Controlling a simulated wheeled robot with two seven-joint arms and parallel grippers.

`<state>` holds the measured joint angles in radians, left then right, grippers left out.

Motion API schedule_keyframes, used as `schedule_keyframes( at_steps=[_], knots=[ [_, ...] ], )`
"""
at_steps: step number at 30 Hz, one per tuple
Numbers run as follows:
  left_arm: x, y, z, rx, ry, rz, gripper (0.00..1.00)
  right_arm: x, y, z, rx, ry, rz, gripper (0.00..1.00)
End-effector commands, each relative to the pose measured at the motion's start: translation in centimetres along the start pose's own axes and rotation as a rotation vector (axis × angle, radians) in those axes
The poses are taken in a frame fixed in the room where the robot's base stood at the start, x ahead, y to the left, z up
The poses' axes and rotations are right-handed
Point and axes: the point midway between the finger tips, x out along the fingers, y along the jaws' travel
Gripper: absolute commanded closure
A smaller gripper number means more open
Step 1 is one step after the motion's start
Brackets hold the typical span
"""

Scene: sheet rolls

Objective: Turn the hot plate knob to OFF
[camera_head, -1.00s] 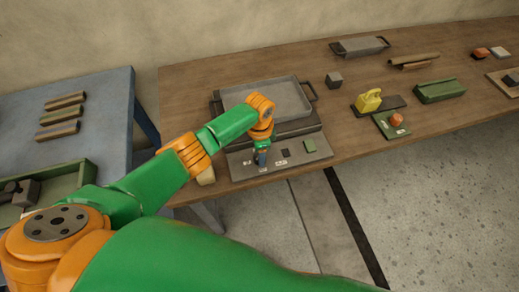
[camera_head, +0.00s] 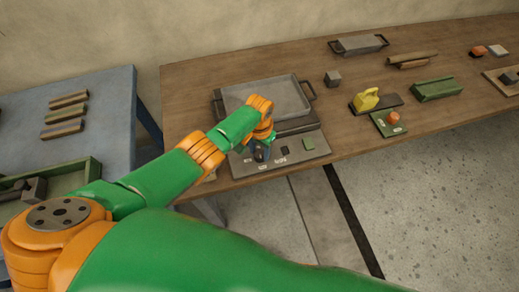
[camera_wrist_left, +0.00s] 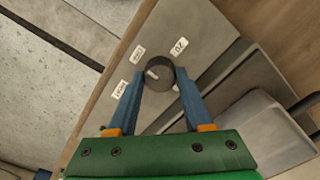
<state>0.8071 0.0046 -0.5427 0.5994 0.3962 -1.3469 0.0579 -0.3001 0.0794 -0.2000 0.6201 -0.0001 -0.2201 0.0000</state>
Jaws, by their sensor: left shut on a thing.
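The hot plate (camera_head: 322,140) stands on the brown table, with a grey control panel along its front. In the left wrist view, the dark round knob (camera_wrist_left: 160,71) sits on the panel (camera_wrist_left: 212,32), with a pale pointer mark on its face. Small white labels stand around the knob; their lettering is too small to read surely. My left gripper (camera_wrist_left: 160,78) is shut on the knob, one blue finger on each side. In the head view, my left gripper (camera_head: 261,152) is down at the panel and largely covers the knob. My right gripper is not in view.
A grey tray (camera_head: 290,90) with side handles sits on the hot plate. A yellow object (camera_head: 366,99) and a green tray (camera_head: 437,90) lie farther right. A blue table (camera_head: 100,110) stands left.

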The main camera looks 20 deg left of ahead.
Motion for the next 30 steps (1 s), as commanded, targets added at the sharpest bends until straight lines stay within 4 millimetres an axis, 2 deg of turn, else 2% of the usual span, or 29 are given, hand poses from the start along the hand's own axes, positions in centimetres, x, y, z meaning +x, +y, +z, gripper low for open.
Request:
schedule_keyframes(
  at_steps=[21,22,24,25,30],
  knots=[
    [-0.08,-0.01,-0.10,-0.067,0.003,0.000,1.00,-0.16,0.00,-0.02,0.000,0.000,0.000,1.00],
    [-0.08,-0.01,-0.11,-0.067,0.003,0.000,0.44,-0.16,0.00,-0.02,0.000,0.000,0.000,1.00],
    [-0.07,-0.01,-0.10,-0.066,0.003,0.000,0.26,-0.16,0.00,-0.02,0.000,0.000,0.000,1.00],
    [-0.07,-0.01,-0.09,-0.066,0.003,0.000,0.20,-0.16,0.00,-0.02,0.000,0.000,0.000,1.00],
    [-0.04,-0.01,-0.06,-0.066,0.002,0.000,0.20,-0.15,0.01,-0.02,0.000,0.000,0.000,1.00]
  ],
)
